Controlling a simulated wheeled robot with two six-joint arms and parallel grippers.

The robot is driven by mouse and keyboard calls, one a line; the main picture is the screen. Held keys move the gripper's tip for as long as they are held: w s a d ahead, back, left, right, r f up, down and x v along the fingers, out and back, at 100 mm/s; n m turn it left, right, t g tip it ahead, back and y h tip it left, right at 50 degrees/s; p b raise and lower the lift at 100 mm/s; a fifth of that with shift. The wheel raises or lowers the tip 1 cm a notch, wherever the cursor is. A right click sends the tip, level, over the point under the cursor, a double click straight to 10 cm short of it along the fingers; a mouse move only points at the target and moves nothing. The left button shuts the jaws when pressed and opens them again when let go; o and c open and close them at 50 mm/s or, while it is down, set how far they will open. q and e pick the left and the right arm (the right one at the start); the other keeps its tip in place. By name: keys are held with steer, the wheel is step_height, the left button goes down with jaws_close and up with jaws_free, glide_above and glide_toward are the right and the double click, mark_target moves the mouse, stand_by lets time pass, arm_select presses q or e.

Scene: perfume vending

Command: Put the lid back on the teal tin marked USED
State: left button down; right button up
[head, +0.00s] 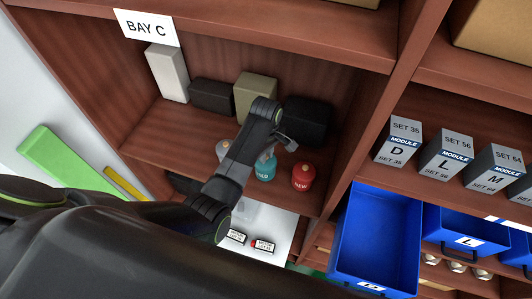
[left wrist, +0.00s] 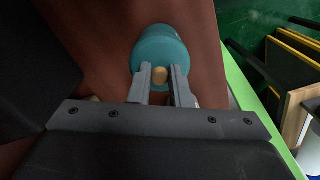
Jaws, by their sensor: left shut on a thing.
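The teal tin (head: 265,171) stands on the shelf of the bay marked BAY C, left of a red tin. White lettering shows on its front, too small to read surely. My left gripper (head: 271,150) is directly above it. In the left wrist view, its two fingers (left wrist: 160,88) are shut on the tan knob (left wrist: 160,75) of the round teal lid (left wrist: 161,42). The lid is at or just over the tin's top; I cannot tell whether they touch. My arm hides part of the tin's surroundings. My right gripper is not in view.
A red tin (head: 303,177) stands close on the right, and a grey one (head: 223,148) on the left, partly behind my arm. Boxes (head: 212,96) line the back of the shelf. A wooden divider (head: 372,110) and blue bins (head: 377,235) are to the right.

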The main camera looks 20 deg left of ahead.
arm_select(q)
steer(key=c, duration=0.8)
jaws_free()
steer(key=shift+r, duration=0.1)
steer(key=shift+r, duration=3.4)
jaws_close()
steer(key=shift+f, duration=0.15)
